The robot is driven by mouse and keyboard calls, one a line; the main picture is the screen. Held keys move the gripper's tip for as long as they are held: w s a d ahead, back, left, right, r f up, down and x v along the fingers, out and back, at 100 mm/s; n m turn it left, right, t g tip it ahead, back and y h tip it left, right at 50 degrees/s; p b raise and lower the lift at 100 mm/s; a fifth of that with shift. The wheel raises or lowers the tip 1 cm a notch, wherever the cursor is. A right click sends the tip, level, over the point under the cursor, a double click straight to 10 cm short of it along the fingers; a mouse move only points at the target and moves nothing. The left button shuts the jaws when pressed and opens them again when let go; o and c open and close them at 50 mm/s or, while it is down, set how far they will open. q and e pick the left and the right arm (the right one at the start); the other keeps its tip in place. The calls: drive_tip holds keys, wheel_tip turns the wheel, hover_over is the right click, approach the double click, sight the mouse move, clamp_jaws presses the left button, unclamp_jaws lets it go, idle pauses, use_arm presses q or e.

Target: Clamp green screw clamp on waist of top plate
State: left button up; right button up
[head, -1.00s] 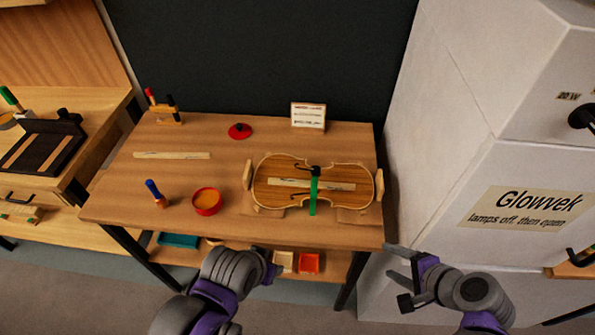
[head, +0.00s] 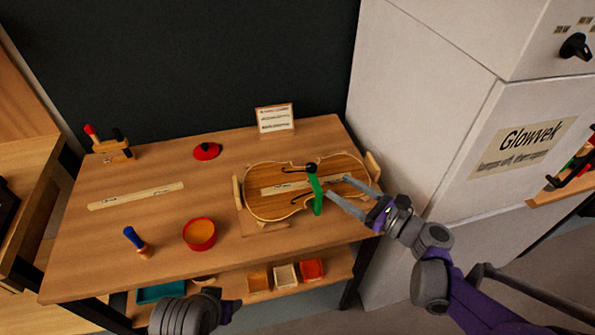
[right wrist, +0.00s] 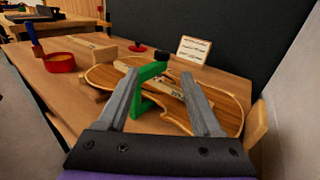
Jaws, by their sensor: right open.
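The violin top plate (head: 272,205) lies on the bench between wooden blocks, with a pale wooden strip along its middle. The green screw clamp (head: 317,196) stands at the plate's waist, with its dark knob over the far side. Whether it is tightened cannot be told. My right gripper (head: 338,186) is open, its fingertips near the clamp. In the right wrist view the green clamp (right wrist: 145,90) shows beside the left finger, partly hidden by it, and the plate (right wrist: 228,105) lies beyond the open fingers. My left arm shows at the bottom of the head view; its fingertips are not clear.
A red bowl (head: 199,234), a blue-handled brush (head: 136,241), a pale strip (head: 136,196) and a red lid (head: 206,151) lie left on the bench. A card (head: 274,118) stands behind. A white cabinet (head: 430,120) rises close on the right.

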sight(316, 170)
drive_tip(key=x, duration=1.1)
drive_tip(key=shift+w+d+r, duration=0.1)
drive_tip(key=shift+m, duration=0.3)
clamp_jaws()
